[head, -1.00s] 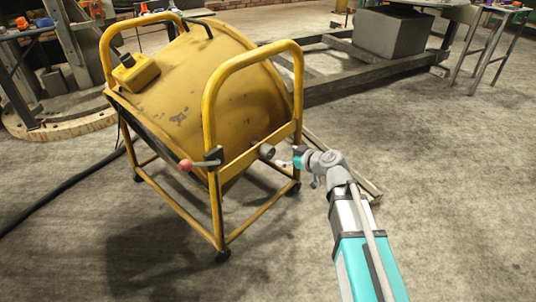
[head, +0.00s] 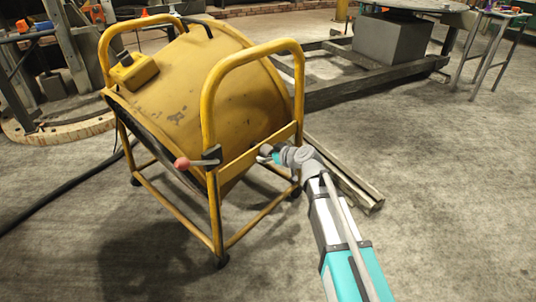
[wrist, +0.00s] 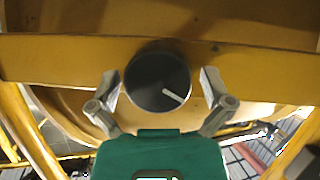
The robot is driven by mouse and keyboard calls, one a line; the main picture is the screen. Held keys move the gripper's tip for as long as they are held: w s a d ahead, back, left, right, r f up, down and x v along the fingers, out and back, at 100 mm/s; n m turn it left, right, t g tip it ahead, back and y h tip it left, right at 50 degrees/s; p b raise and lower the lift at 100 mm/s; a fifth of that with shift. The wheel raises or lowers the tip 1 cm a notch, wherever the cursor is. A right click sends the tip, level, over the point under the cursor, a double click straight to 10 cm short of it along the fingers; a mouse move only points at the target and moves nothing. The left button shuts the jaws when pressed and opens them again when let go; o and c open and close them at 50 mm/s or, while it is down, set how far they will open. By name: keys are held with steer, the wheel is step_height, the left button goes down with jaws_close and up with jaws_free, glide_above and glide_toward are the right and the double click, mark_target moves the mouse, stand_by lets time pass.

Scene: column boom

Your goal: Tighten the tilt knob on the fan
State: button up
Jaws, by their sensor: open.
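The yellow drum fan (head: 222,100) stands in a yellow tube frame on small casters. Its tilt knob is a dark round knob (wrist: 158,82) with a pale pointer line toward its lower right, on the yellow side bar (wrist: 60,58) in the wrist view. In the head view the knob (head: 266,150) shows small, just left of my gripper (head: 276,155). In the wrist view my gripper (wrist: 163,88) is open, one finger on each side of the knob, with narrow gaps visible at both sides. How deep the fingers reach around it I cannot tell.
A lever with a red ball end (head: 183,163) sticks out at the frame's near corner. A yellow box (head: 135,70) sits on the drum. Grey beams (head: 345,180) lie on the floor behind my arm. The floor at right (head: 450,200) is clear.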

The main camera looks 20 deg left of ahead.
steer(key=c, duration=1)
steer(key=m+g+y, duration=0.1)
steer(key=m+g, duration=0.2)
steer(key=m, duration=0.1)
steer(key=shift+w+f, duration=0.1)
steer(key=m+g+y+b, duration=0.1)
steer(key=m+g, duration=0.1)
steer(key=m, duration=0.1)
steer(key=shift+b, duration=0.4)
stand_by(0.5)
steer(key=o, duration=1)
steer(key=shift+m, duration=0.3)
